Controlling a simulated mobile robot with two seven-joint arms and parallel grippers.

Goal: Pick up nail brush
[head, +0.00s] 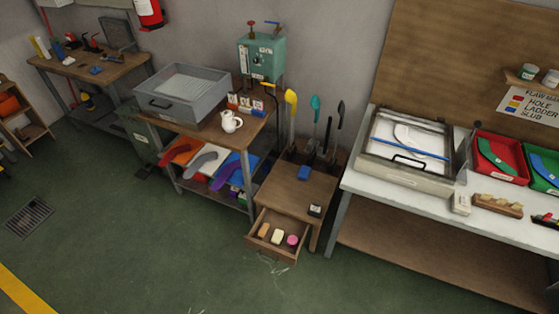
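No gripper of mine shows in the head view. I cannot tell for sure which thing is the nail brush. An open drawer (279,256) of a small wooden cabinet (285,187) holds a small orange-brown block (264,230), a cream block (277,237) and a round pink thing (292,240). The two blocks lie side by side, the pink thing at their right. They are too small for me to make out bristles.
A workbench (256,129) with a grey tray (182,98) and a white teapot (231,121) stands left of the cabinet. A long table (440,207) with red (489,148) and green bins stands right.

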